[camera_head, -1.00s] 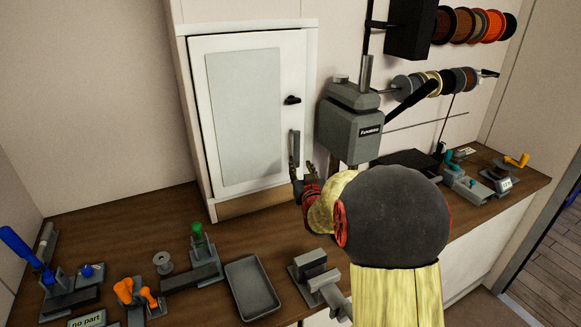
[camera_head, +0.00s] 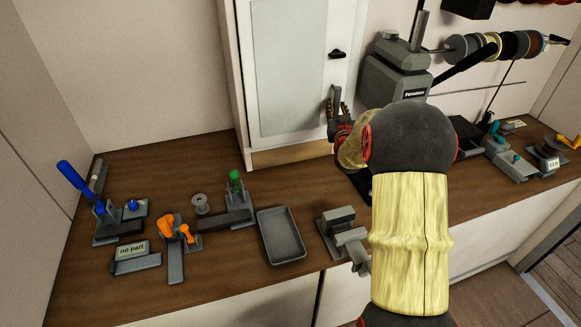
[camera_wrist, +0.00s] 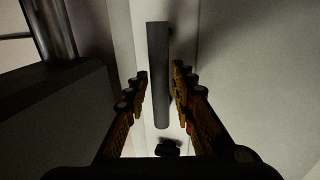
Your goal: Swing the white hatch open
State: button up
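The white hatch (camera_head: 292,75) is the door of a tall white cabinet on the bench and looks shut, its pale grey panel facing me. A grey upright bar handle (camera_head: 333,100) is on its right edge, below a small black latch (camera_head: 337,54). My gripper (camera_head: 338,108) is at this handle. In the wrist view, the handle (camera_wrist: 158,50) stands between the two fingers of my gripper (camera_wrist: 160,76). The fingers are open, one on each side, with narrow gaps to the bar. The black latch also shows in the wrist view (camera_wrist: 167,147).
A grey machine (camera_head: 397,75) stands close to the right of the cabinet, with spools behind it. A grey tray (camera_head: 281,236), a clamp with a green knob (camera_head: 236,195) and orange and blue levers are on the bench at front left. Bench in front of the cabinet is partly clear.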

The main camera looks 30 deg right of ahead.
grip_shut()
jog(key=b+v, duration=0.2)
jog(key=v, duration=0.5)
jog(key=shift+s+a+b, duration=0.2)
jog(key=shift+s+b, duration=0.1)
jog(key=shift+s, duration=0.05)
jog(key=shift+a, duration=0.1)
jog(key=w+a+b+v, duration=0.1)
jog(key=b+v, duration=0.1)
jog(key=v, duration=0.5)
jog(key=shift+s+a, duration=0.25)
jog(key=shift+a, duration=0.1)
dwell(0.3)
